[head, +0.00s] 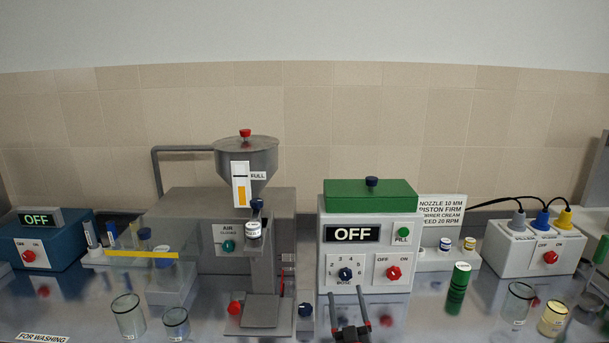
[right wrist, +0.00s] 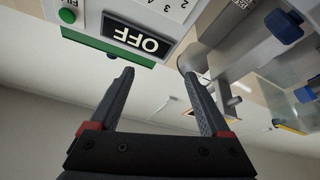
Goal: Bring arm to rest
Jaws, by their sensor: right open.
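My right gripper (head: 349,305) is low at the bottom middle of the head view, in front of the white machine (head: 334,264) with the green lid and the OFF display. Its two dark fingers with red parts are apart, with nothing between them. The right wrist view also shows the gripper (right wrist: 160,85) open and empty, with the white machine (right wrist: 183,20) upside down beyond it. My left gripper is not in the head view.
A grey filling machine (head: 180,215) with a hopper stands left of the white machine. Glass beakers (head: 128,318) stand at the front left. A green tube (head: 458,285), a clear glass (head: 517,305) and a yellow-filled jar (head: 552,319) stand on the right. A socket box (head: 520,252) is behind them.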

